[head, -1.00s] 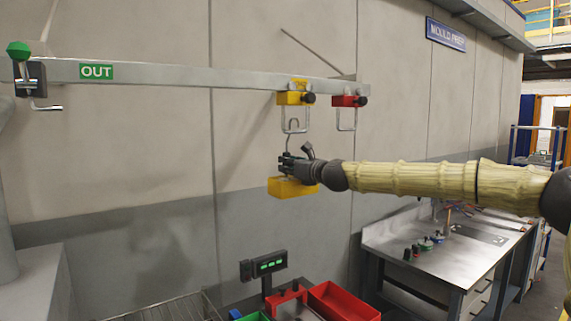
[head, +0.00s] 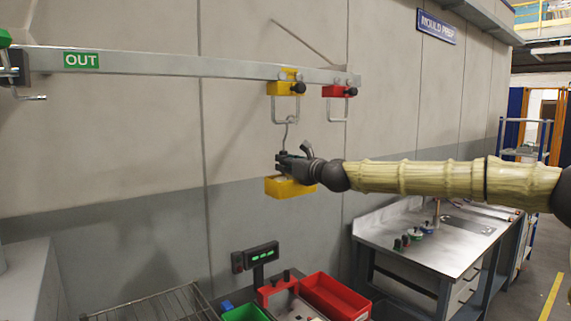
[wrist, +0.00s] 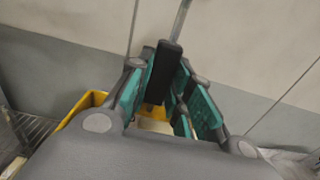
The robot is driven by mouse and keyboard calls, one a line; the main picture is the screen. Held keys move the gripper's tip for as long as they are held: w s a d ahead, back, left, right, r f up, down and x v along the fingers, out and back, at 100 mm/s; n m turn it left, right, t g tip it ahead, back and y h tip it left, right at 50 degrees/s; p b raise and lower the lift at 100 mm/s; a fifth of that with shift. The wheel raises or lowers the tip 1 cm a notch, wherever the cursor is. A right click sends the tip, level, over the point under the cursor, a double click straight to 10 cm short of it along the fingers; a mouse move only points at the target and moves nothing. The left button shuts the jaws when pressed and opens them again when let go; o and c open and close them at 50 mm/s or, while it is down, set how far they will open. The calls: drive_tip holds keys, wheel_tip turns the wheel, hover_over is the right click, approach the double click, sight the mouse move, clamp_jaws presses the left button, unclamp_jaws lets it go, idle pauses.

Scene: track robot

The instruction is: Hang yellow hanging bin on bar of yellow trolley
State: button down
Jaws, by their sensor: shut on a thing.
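The yellow trolley (head: 284,89) sits on the overhead rail, with a thin metal bar frame (head: 284,122) below it. The yellow hanging bin (head: 290,188) hangs upright below that trolley, with light-coloured contents. Its thin hook (head: 289,130) rises to the bottom of the bar; whether it rests over the bar or only overlaps it, I cannot tell. My gripper (head: 284,161) is shut on the bin's dark upright stem, just above the bin. In the wrist view, teal finger pads of my gripper (wrist: 165,90) flank the dark stem, and the yellow bin (wrist: 85,105) shows partly behind them.
A red trolley (head: 340,91) with its own bar is close right of the yellow one. The rail (head: 180,65) runs along the wall, with a green OUT sign. Below are red and green bins, a display (head: 262,256), a wire rack and a metal workbench (head: 440,240).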

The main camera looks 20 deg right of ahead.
drive_tip(key=shift+s+f, duration=0.1)
idle(0.3)
drive_tip(key=c, duration=1.2)
unclamp_jaws()
drive_tip(key=shift+f, duration=0.1)
drive_tip(key=v, duration=1.2)
